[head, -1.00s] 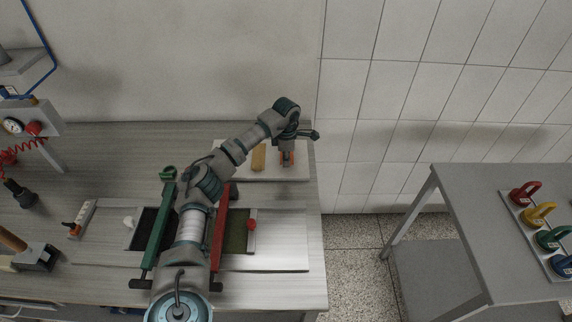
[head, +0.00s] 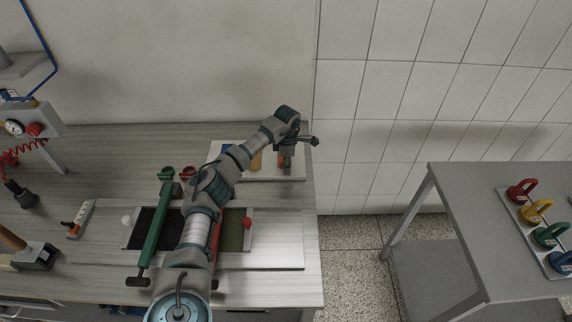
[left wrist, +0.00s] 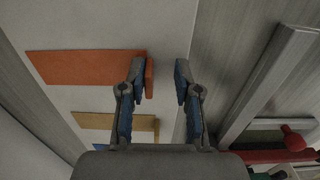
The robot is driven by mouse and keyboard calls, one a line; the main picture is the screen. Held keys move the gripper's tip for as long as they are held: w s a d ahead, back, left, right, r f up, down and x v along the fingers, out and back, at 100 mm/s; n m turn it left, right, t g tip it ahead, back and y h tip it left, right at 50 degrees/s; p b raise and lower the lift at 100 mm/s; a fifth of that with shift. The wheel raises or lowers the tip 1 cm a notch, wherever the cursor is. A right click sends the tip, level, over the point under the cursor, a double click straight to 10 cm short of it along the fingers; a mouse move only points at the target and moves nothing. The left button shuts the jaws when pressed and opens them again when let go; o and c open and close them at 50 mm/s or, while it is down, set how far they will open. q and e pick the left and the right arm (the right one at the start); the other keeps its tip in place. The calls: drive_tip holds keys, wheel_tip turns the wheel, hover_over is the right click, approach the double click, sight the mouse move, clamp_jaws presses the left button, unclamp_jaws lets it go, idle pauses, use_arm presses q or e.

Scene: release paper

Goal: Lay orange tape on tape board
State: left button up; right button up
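My left gripper (head: 287,166) is over a pale board (head: 294,179) at the back right of the bench in the head view. In the left wrist view, the left gripper (left wrist: 160,74) is open, with a clear gap between its fingers. The flat orange tape (left wrist: 88,68) lies on the board there, with its raised end beside the left-hand finger; I cannot tell whether they touch. A tan tape (left wrist: 105,122) lies parallel to it. In the head view the orange tape is mostly hidden by the gripper. My right gripper is not in view.
A framed panel with a green handle bar (head: 158,232) and a red knob (head: 247,223) fills the bench front, partly under my arm. A side table (head: 465,200) at right holds a rack of coloured handles (head: 541,212).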

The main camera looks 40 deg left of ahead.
use_arm(q)
drive_tip(key=shift+r, duration=0.35)
drive_tip(key=r, duration=0.2)
drive_tip(key=a+r, duration=0.1)
drive_tip(key=r, duration=0.1)
drive_tip(key=a+r, duration=0.1)
drive_tip(key=r, duration=0.1)
drive_tip(key=shift+p, duration=0.4)
drive_tip(key=r, duration=0.1)
drive_tip(key=d+r, duration=0.1)
drive_tip(key=r, duration=0.3)
drive_tip(key=shift+s+d+r, duration=0.1)
drive_tip(key=shift+d+r, duration=0.1)
drive_tip(key=shift+d, duration=0.2)
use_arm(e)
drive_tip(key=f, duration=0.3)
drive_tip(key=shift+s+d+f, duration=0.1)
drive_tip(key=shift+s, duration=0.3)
